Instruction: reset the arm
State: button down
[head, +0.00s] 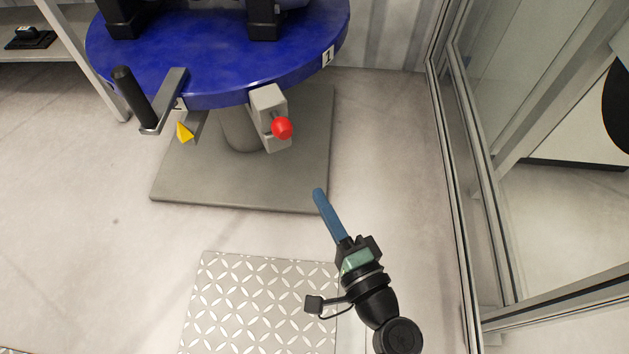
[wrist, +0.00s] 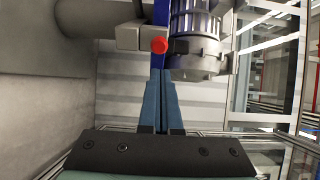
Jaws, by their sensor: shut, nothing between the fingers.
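My gripper (head: 318,191) has blue fingers and is shut with nothing between them. In the head view it points up and left over the floor, in front of the blue round table. In the wrist view the two fingers of my gripper (wrist: 161,72) lie together, pointing at the table's underside area. A red knob (head: 282,128) on a grey block sits at the table's front edge, apart from my gripper. The red knob also shows in the wrist view (wrist: 159,45), just beyond the fingertips.
The blue round table (head: 200,75) stands on a grey base plate (head: 300,185). A black handle (head: 134,97) and a yellow pointed piece (head: 185,131) are at its left front. A glass-panelled frame (head: 470,200) runs along the right. A metal tread plate (head: 250,300) lies in front.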

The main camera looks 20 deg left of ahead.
jog(key=shift+s+d, duration=0.1)
dwell(0.5)
jog(key=w+d+r+n+t+h+p, duration=0.1)
jog(key=w+r+n+t+h, duration=0.2)
jog(key=r, duration=0.8)
jog(key=w+d+r+n+t+h+p, duration=0.1)
jog(key=w+r+n, duration=0.25)
jog(key=r, duration=0.85)
jog(key=w+d+r+n+t+h+p, duration=0.15)
jog(key=w+r, duration=0.25)
jog(key=r, duration=0.7)
jog(key=s+d+r+t+h+p, duration=0.1)
jog(key=s+d+r+t+h, duration=0.2)
jog(key=r, duration=0.6)
jog(key=s+d+r+t+h+p, duration=0.1)
jog(key=s+r+t+h, duration=0.15)
jog(key=s+r, duration=0.5)
jog(key=s+d+r+t+h+p, duration=0.1)
jog(key=s+d+r+t+h, duration=0.2)
jog(key=r, duration=0.8)
notch_tip(320, 180, up, 36)
jog(key=w+a+y+p, duration=0.1)
jog(key=p, duration=3.6)
jog(key=shift+w+a+n+t, duration=0.2)
jog(key=shift+w+n+t, duration=0.2)
